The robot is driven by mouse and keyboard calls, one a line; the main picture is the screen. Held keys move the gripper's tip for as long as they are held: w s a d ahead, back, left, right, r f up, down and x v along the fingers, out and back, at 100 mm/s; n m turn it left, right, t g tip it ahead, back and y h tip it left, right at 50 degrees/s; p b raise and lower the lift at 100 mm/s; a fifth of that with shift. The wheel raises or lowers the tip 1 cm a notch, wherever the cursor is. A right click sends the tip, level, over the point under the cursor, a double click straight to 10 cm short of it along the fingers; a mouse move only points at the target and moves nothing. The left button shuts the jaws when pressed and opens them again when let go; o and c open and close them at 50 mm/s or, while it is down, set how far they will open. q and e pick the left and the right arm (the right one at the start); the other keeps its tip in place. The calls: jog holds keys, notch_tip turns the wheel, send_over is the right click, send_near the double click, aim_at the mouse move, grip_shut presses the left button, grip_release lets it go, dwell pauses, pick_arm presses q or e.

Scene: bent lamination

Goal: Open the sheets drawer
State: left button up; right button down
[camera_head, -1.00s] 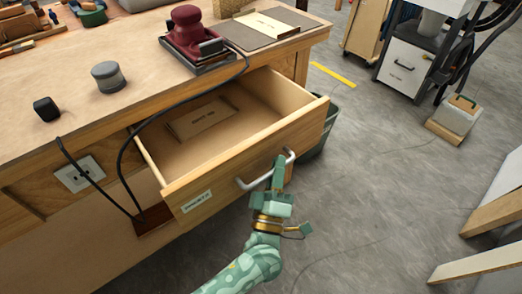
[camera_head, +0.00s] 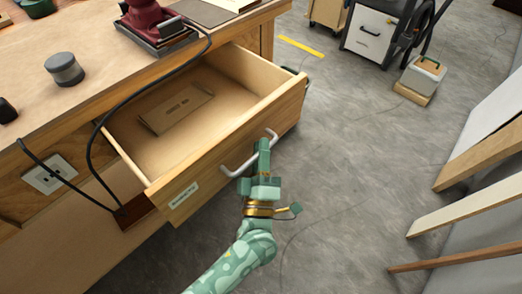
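The drawer (camera_head: 235,142) of the wooden workbench stands well open, with a label (camera_head: 184,195) on the left of its front. A flat tan packet (camera_head: 176,108) lies inside it. The curved metal handle (camera_head: 237,169) is on the drawer front. The fingertips are partly hidden by the gripper itself.
A dark cable (camera_head: 98,130) hangs over the bench edge beside the drawer's left side. A maroon sander (camera_head: 152,20) and a grey round pot (camera_head: 65,69) stand on the benchtop (camera_head: 50,108).

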pick_arm(q)
jog(key=shift+s, duration=0.1)
jog(key=p+v, duration=0.1)
jog(key=v, duration=1.5)
jog(key=shift+p, duration=0.3)
